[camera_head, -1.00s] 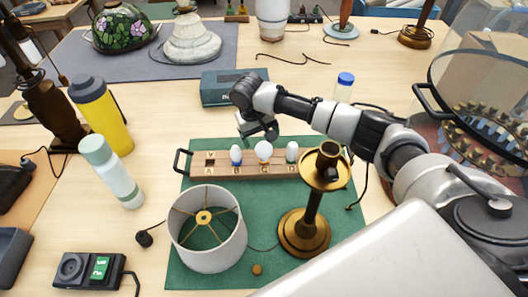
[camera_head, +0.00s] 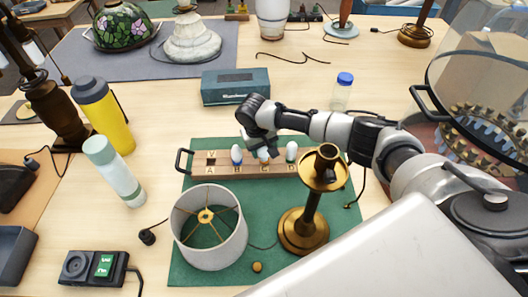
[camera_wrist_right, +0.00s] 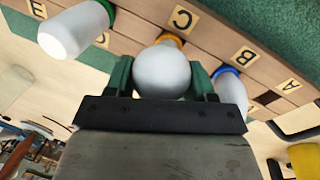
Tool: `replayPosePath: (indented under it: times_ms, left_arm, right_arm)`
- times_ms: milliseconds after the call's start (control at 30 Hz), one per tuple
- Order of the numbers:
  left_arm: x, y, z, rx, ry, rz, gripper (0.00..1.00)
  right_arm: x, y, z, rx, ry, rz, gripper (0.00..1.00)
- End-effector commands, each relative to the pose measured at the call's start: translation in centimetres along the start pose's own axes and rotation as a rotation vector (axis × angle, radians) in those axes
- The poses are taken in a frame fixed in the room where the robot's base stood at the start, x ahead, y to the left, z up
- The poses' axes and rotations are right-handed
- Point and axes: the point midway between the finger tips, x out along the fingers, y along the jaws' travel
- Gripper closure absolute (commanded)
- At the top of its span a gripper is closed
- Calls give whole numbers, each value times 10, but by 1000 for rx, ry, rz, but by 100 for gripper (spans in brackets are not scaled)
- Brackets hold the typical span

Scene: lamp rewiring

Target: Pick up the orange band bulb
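The orange band bulb (camera_wrist_right: 162,72) is a white round bulb, upright at slot C of a wooden rack (camera_head: 222,171); its orange band shows in the right wrist view. My right gripper (camera_head: 260,152) is lowered over it and mostly hides it in the head view. In the right wrist view, the green fingers of this gripper (camera_wrist_right: 162,80) stand open on both sides of the bulb. I cannot tell whether they touch it. My left gripper is not in view.
A blue-banded bulb (camera_head: 236,155) and a green-banded bulb (camera_head: 291,152) stand close on either side. A brass lamp base (camera_head: 303,234) and a white shade (camera_head: 209,252) stand in front. A teal box (camera_head: 235,92) lies behind the rack.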

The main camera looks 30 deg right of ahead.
Motion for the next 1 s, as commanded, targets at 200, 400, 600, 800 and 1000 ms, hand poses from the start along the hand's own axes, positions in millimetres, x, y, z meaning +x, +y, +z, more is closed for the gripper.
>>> replayPosePath:
  times_ms: [200,400,600,800,1000]
  left_arm:
    - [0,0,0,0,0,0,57]
    - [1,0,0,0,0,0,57]
    - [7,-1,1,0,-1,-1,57]
    - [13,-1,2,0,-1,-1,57]
    - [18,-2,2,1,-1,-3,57]
  right_arm:
    - [0,0,0,0,0,0,69]
    - [-3,1,0,1,1,-1,69]
    - [-20,4,-1,0,4,-3,69]
    - [-44,18,9,2,1,-1,69]
    - [-59,42,34,1,1,0,69]
